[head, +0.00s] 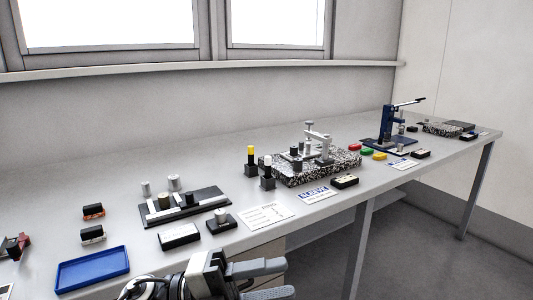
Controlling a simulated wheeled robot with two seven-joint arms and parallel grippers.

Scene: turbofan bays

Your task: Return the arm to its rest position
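My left gripper (287,279) is at the bottom middle of the head view, in front of the bench's front edge. Its two grey fingers point to the right and stand apart, with nothing seen between them. The lower finger is partly cut off by the picture's bottom edge. My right gripper is not in view.
The long grey bench (110,185) holds a blue tray (92,270), a dark fixture plate (212,212), a speckled block (290,174) with a clamp, and a blue press (390,130). Black blocks and paper cards lie near the front edge. Open floor (420,255) shows at the lower right.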

